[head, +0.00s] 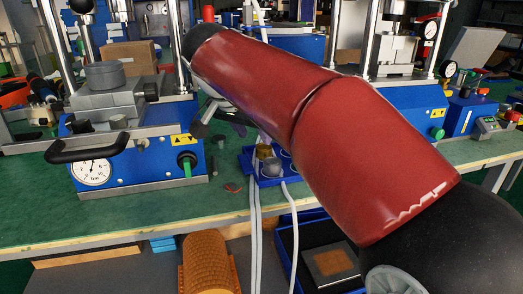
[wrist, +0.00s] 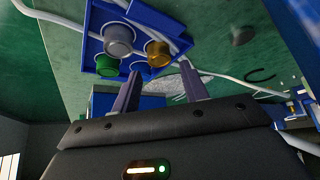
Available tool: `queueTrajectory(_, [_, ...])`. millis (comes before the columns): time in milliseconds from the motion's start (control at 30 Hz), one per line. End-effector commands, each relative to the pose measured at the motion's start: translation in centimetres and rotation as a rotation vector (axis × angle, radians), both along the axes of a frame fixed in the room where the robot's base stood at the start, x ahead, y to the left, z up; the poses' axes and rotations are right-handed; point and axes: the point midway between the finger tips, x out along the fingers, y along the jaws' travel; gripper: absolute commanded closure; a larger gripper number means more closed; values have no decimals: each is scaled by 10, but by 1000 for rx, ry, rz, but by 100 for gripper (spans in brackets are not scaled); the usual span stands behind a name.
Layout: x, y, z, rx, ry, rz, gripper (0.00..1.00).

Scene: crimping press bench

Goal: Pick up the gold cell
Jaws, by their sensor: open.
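The gold cell (wrist: 158,53) sits in a blue holder (wrist: 92,46) with a grey cell (wrist: 118,40) and a green cell (wrist: 107,66) beside it. In the head view the gold cell (head: 264,151) shows at the holder (head: 249,158), close to my red arm, which covers part of the holder. My gripper (wrist: 160,72) is open, its two dark fingers pointing toward the holder. The gold cell appears between the fingertips in the wrist view, with no visible contact. In the head view my gripper (head: 218,116) is partly hidden by the arm.
A blue press with a gauge (head: 95,172) and black handle stands left of the holder. Another blue press (head: 408,108) stands at the right. White cables (head: 254,215) run past the holder over the green bench's front edge. Some green bench top (head: 225,200) in front is bare.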

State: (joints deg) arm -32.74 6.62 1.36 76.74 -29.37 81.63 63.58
Motion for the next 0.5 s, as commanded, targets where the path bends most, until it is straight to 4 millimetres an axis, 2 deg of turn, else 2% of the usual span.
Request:
queueTrajectory(333, [25,-16,-39,-1,3,1,56])
queueTrajectory(500, [32,-19,-50,0,1,1,56])
